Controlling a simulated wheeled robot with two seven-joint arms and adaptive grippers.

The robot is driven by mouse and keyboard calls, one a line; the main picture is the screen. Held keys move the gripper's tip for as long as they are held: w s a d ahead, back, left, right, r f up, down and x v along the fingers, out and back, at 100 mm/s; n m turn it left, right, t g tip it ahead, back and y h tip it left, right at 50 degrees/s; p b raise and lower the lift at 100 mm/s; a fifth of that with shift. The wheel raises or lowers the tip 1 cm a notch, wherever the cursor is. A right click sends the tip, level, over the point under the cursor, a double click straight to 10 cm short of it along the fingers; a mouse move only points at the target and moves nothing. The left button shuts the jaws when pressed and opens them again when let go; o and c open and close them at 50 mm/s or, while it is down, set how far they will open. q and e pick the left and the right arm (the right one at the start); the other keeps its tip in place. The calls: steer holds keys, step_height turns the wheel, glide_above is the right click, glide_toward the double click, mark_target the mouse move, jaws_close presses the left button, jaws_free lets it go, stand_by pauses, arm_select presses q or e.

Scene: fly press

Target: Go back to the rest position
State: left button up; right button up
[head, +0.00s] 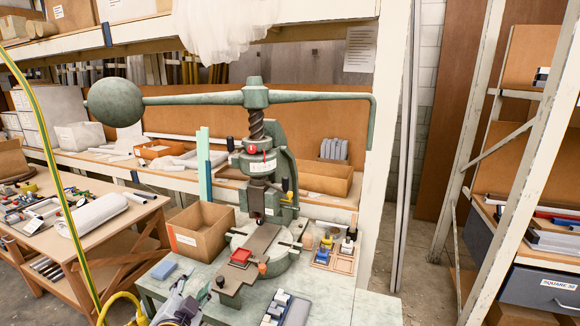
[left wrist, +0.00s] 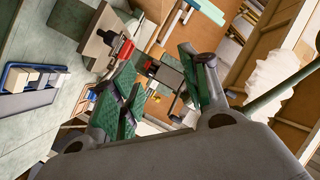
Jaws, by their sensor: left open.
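My left gripper (head: 188,296) is at the bottom of the head view, in front of the green bench and left of the fly press (head: 258,165). In the left wrist view its two green-padded fingers (left wrist: 160,92) stand wide apart, with nothing held between them. The press is green, with a long horizontal handle bar (head: 310,96) and a round ball weight (head: 115,102) on its left end. My right gripper is in neither view.
A cardboard box (head: 200,232) and a blue block (head: 164,270) are on the bench left of the press. A blue tray with pale blocks (head: 285,308) lies at the front. A wooden tray (head: 335,258) is at right. A yellow-green cable (head: 55,170) crosses the left side.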

arm_select(q)
steer(key=s+d+f+n+g+h, duration=0.15)
steer(key=s+f+n+g, duration=0.45)
steer(key=s+f+g, duration=1)
steer(key=s+f+t, duration=0.1)
steer(key=s+f, duration=0.3)
steer(key=f, duration=1.4)
steer(key=s+f+t, duration=0.1)
steer(key=s+f, duration=0.2)
steer(key=f, duration=1.4)
steer(key=s+a+f, duration=0.3)
steer(key=s+f, duration=1.8)
steer(key=s, duration=0.1)
steer(key=shift+s+a+g, duration=0.2)
steer(key=shift+s+g, duration=0.15)
steer(key=shift+g, duration=0.05)
